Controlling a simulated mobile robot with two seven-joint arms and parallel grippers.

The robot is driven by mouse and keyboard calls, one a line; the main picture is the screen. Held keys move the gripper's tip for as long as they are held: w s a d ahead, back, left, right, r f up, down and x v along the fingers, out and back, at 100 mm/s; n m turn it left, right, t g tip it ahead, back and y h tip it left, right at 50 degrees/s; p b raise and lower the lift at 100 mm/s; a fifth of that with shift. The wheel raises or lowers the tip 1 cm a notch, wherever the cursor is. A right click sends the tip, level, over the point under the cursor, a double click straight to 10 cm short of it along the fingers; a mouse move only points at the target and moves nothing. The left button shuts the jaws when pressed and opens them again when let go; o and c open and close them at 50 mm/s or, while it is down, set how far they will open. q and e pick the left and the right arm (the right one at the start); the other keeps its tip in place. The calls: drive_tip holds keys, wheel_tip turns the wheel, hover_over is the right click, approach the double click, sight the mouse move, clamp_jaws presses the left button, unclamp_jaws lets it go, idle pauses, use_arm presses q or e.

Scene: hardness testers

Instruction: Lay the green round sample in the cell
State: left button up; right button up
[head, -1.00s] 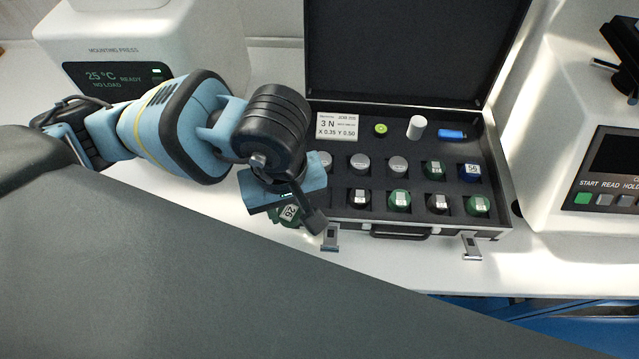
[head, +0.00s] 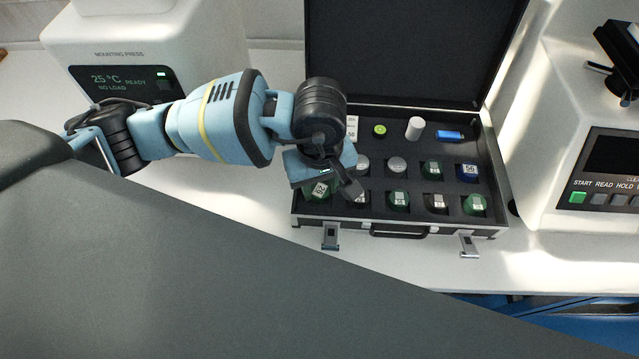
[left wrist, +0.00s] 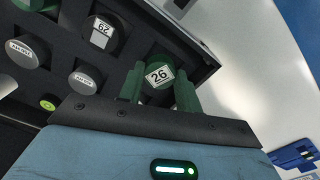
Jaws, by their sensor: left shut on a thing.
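The green round sample (head: 318,189) carries a white label reading 26, and it also shows in the left wrist view (left wrist: 160,76). My left gripper (head: 320,174) is shut on it, with one green finger on each side in the left wrist view (left wrist: 159,90). The sample is over the near left corner of the open case (head: 400,226). The cell beneath it is hidden by the sample and gripper, and I cannot tell whether the sample touches the foam. My right gripper is not in view.
Several samples fill the other cells, such as a green one (head: 398,201) in the front row. The mounting press (head: 150,45) stands left, a tester (head: 570,150) right.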

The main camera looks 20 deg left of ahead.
sight(320, 191)
use_arm(q)
drive_tip(key=shift+f, duration=0.25)
drive_tip(key=shift+f, duration=0.2)
drive_tip(key=o, duration=1)
drive_tip(key=shift+r, duration=0.1)
wheel_tip(320, 191, up, 12)
drive_tip(key=shift+r, duration=0.1)
